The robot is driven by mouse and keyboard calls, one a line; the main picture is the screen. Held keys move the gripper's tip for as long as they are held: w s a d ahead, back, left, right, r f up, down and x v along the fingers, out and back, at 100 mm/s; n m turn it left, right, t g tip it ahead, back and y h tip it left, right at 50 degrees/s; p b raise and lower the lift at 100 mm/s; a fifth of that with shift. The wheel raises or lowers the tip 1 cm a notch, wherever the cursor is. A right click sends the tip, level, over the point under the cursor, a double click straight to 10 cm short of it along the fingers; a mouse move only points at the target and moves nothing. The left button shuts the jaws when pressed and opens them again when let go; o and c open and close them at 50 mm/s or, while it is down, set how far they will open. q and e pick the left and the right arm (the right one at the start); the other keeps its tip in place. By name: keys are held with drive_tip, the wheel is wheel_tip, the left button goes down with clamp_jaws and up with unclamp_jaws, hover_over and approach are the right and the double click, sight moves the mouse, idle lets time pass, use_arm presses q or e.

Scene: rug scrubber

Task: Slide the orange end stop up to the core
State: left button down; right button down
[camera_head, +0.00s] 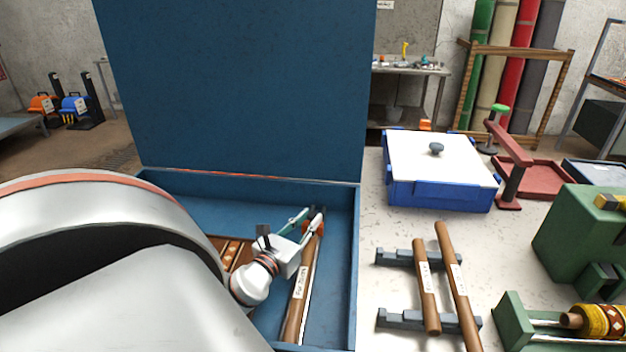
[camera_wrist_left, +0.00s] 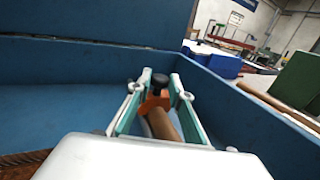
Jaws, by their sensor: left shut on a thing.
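The orange end stop (camera_head: 318,230) stands in the blue open box at the far end of a brown core (camera_head: 297,300) with a white label. My left gripper (camera_head: 305,222) reaches into the box from the left and is shut on the end stop. In the left wrist view, the fingers (camera_wrist_left: 158,95) stand on both sides of the orange stop (camera_wrist_left: 152,104), with a black knob (camera_wrist_left: 160,82) on it and the brown core (camera_wrist_left: 164,126) nearer the camera. The stop and the core's end look close; I cannot tell whether they touch. My right gripper is not in view.
The blue box (camera_head: 354,260) has a raised lid (camera_head: 240,80) behind and walls close around the gripper. A rolled patterned rug (camera_head: 238,252) lies partly hidden. Right of the box, two brown cores (camera_head: 425,285) rest on grey cradles, with a blue white-topped case (camera_head: 440,195) beyond.

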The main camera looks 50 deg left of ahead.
use_arm(q)
drive_tip(key=c, duration=1.8)
unclamp_jaws()
drive_tip(key=shift+s+d+f, duration=0.1)
drive_tip(key=shift+f, duration=0.05)
drive_tip(key=shift+c, duration=0.2)
wheel_tip(320, 180, up, 10)
